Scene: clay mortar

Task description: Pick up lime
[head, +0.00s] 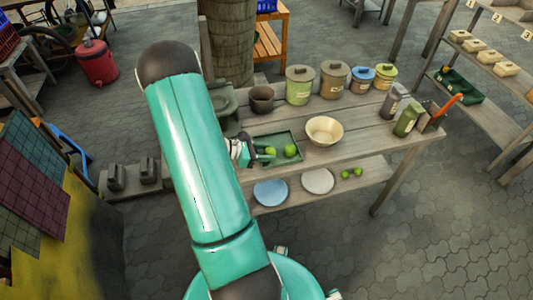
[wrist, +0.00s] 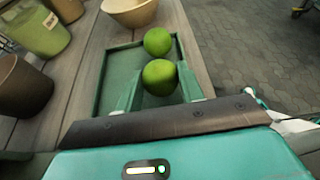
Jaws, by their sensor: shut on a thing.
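Two green limes are at the green tray on the wooden table. My gripper (wrist: 160,88) is shut on the nearer lime (wrist: 159,77), with one finger on each side of it. In the head view the held lime (head: 270,151) is at the left, beside my gripper (head: 263,153). The other lime (head: 290,150) sits in the tray (head: 287,136) to its right; it also shows just beyond the held one in the wrist view (wrist: 158,41). I cannot tell whether the held lime touches the tray. My arm hides part of the table's left side.
A cream bowl (head: 324,131) stands right of the tray. A brown pot (head: 262,99) and several lidded canisters (head: 300,85) line the table's back. Green bottles (head: 408,120) stand at the right end.

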